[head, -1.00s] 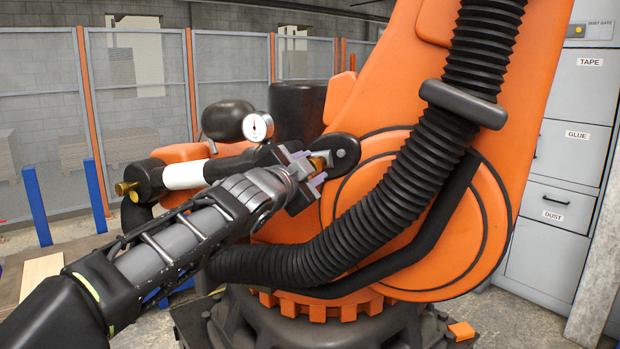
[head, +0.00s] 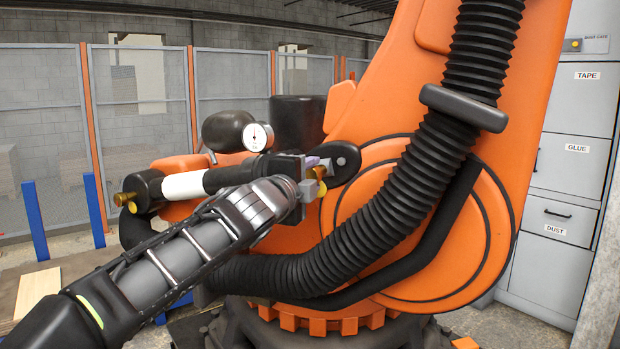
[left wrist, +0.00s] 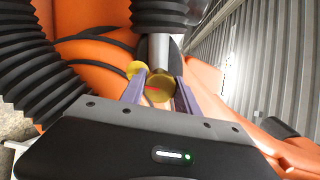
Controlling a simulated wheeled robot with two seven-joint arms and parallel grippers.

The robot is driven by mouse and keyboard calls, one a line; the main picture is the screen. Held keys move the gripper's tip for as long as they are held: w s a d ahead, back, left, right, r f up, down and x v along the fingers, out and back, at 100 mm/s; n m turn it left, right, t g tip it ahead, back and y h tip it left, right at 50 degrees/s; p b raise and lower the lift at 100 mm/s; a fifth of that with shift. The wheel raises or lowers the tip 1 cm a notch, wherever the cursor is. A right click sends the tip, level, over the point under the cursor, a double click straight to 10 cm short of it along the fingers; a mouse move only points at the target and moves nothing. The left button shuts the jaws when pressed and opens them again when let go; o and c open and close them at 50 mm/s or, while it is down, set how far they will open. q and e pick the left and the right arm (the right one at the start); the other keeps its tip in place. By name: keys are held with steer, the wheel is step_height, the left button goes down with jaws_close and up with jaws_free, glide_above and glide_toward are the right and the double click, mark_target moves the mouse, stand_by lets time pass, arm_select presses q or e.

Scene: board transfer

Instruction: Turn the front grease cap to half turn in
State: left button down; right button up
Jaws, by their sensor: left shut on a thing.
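The front grease cap is a round brass cap at the right end of a black and white cylinder (head: 183,185) on the orange robot arm. In the left wrist view the brass cap (left wrist: 159,89), with a red mark on its face, sits between my two purple fingers. My left gripper (head: 314,173) is shut on it; it also shows in the left wrist view (left wrist: 160,92). In the head view the fingers and gripper body hide most of the cap. A second yellow round piece (left wrist: 136,69) shows beside the left finger. My right gripper is not in view.
A thick black corrugated hose (head: 400,215) curves close to the right and below my gripper. Grey labelled cabinets (head: 570,160) stand at right, fence panels (head: 140,90) behind.

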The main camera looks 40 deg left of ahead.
arm_select(q)
steer(key=shift+f, duration=0.1)
stand_by(0.3)
steer(key=c, duration=0.9)
jaws_free()
steer(key=shift+s, duration=0.15)
steer(key=v, duration=0.7)
steer(key=shift+s, duration=0.25)
steer(key=shift+d, duration=0.1)
